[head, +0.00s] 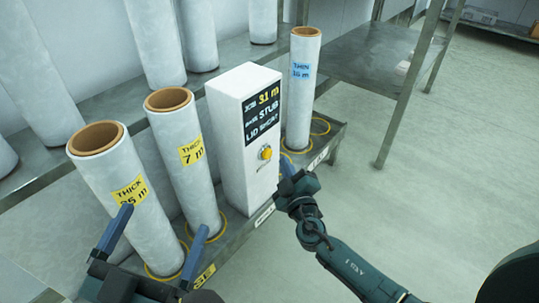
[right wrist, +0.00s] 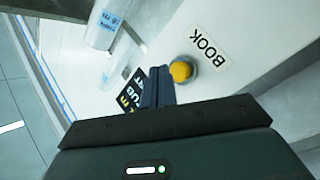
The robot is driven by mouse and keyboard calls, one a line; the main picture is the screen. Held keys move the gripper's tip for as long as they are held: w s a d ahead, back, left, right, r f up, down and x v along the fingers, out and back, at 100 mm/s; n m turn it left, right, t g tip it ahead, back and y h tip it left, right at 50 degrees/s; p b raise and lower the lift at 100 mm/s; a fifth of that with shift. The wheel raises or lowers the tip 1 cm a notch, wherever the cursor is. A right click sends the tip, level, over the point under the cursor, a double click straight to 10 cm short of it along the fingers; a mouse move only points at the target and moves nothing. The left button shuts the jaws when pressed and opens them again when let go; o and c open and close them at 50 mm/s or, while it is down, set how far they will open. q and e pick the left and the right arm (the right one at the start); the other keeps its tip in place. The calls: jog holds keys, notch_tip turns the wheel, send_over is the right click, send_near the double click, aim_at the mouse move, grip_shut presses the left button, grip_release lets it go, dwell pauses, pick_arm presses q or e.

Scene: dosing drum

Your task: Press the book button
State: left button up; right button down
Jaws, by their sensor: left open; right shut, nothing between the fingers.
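The yellow round book button (head: 265,152) sits on the front of a white box (head: 232,150) with a dark display. In the right wrist view the button (right wrist: 181,70) shows beside a label reading BOOK (right wrist: 208,48). My right gripper (head: 286,160) is shut and empty, its tips just right of the button in the head view. In the right wrist view its fingertips (right wrist: 162,70) lie close to the button's left; I cannot tell the remaining depth gap. My left gripper (head: 158,230) is open and empty, in front of the two left rolls.
Two thick-labelled rolls (head: 200,165) stand left of the box, and a thin-labelled roll (head: 300,90) stands right of it on the shelf. More rolls stand behind. A metal table (head: 370,60) is at the back. The floor at right is clear.

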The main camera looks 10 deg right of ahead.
jog(key=shift+s+d, duration=0.5)
jog(key=shift+s, duration=0.2)
jog(key=shift+s+d, duration=0.5)
jog(key=shift+s, duration=0.15)
